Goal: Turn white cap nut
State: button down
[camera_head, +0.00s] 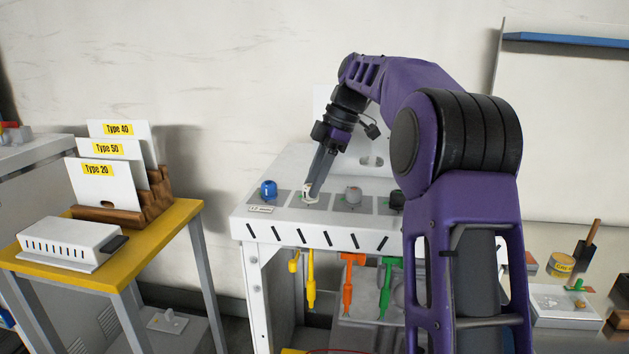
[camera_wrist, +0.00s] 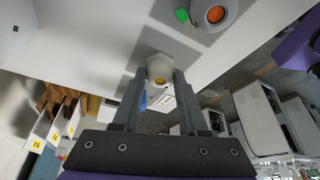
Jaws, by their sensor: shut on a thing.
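The white cap nut (camera_head: 308,196) sits on a grey plate on top of the white dispenser bench (camera_head: 268,220), second from the left in a row of nuts. My gripper (camera_head: 314,188) reaches down to it from above, tilted. The lower part of the nut is partly hidden by the fingers.
A blue nut (camera_head: 268,189) stands left of the white one; a grey nut (camera_head: 353,194) and a black one (camera_head: 397,200) stand right. Coloured tools (camera_head: 347,285) hang below the bench front. A yellow-edged table (camera_head: 180,222) with type cards stands left.

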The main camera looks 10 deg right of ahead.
jog(key=shift+w+n+g, duration=0.15)
jog(key=shift+n+g, duration=0.45)
jog(key=shift+n, duration=1.1)
jog(key=shift+c, duration=2.2)
grip_release()
